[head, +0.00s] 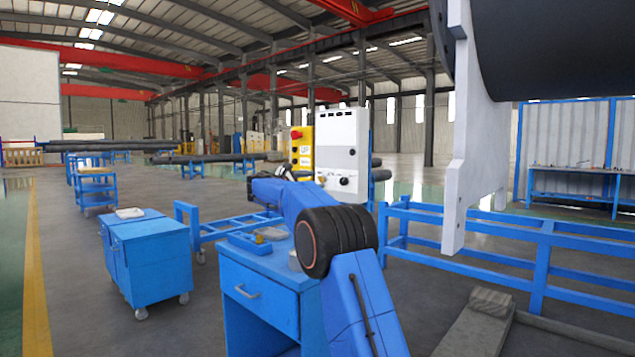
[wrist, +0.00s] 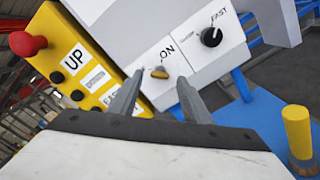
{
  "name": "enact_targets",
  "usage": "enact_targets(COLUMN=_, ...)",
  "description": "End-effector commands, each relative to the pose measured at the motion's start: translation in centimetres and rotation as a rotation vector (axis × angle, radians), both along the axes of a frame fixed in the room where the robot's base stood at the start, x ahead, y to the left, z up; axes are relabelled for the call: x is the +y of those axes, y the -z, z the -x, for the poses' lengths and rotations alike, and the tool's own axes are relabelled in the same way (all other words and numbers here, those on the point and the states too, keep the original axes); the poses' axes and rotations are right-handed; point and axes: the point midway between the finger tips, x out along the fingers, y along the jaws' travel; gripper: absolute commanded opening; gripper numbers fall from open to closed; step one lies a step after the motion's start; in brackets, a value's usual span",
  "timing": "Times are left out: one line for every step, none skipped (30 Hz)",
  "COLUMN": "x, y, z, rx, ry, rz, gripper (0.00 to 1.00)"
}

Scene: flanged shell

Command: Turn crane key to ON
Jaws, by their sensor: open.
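The crane key (wrist: 160,73) is a small brass-coloured key on a white panel (wrist: 150,88), just below the label ON in the wrist view. My gripper (wrist: 161,77) is open, its two grey fingers pointing at the panel with one on each side of the key. I cannot tell whether the fingertips touch the panel. The key's exact turn position is hard to read.
A black knob (wrist: 212,37) marked FAST sits right of the key. A yellow panel (wrist: 88,65) with a red button (wrist: 27,43) is on the left. A yellow cylinder (wrist: 297,132) stands at lower right. A blue cabinet (head: 262,290) stands below the box.

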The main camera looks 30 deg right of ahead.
Motion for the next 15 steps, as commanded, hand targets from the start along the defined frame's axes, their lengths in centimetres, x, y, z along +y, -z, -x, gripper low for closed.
enact_targets(x=-0.6, y=0.0, z=-0.2, rx=-0.001, ry=0.001, rz=0.000, gripper=0.44)
enact_targets(x=-0.9, y=0.0, z=-0.3, rx=-0.001, ry=0.001, rz=0.000, gripper=0.44)
enact_targets(x=-1.3, y=0.0, z=-0.4, rx=-0.001, ry=0.001, rz=0.000, gripper=0.44)
enact_targets(x=-1.5, y=-0.1, z=-0.5, rx=-0.001, ry=0.001, rz=0.000, gripper=0.44)
enact_targets(x=-1.7, y=-0.1, z=-0.6, rx=-0.001, ry=0.001, rz=0.000, gripper=0.44)
enact_targets(x=-2.0, y=-0.1, z=-0.7, rx=0.000, ry=0.000, rz=0.000, gripper=0.44)
enact_targets(x=-2.1, y=0.0, z=-0.7, rx=0.000, ry=0.000, rz=0.000, gripper=0.44)
enact_targets(x=-2.2, y=0.0, z=-0.8, rx=0.000, ry=0.000, rz=0.000, gripper=0.44)
enact_targets(x=-2.3, y=0.0, z=-0.8, rx=0.000, ry=0.000, rz=0.000, gripper=0.44)
enact_targets(x=-2.3, y=0.0, z=-0.8, rx=0.000, ry=0.000, rz=0.000, gripper=0.44)
enact_targets(x=-2.4, y=0.0, z=-0.9, rx=0.001, ry=0.000, rz=0.000, gripper=0.44)
enact_targets(x=-2.4, y=0.0, z=-0.9, rx=0.000, ry=0.000, rz=0.000, gripper=0.44)
enact_targets(x=-2.4, y=0.0, z=-0.9, rx=0.000, ry=0.000, rz=0.000, gripper=0.44)
enact_targets(x=-2.4, y=0.0, z=-0.9, rx=0.000, ry=0.000, rz=0.000, gripper=0.44)
enact_targets(x=-2.4, y=0.0, z=-0.9, rx=0.000, ry=0.000, rz=0.000, gripper=0.44)
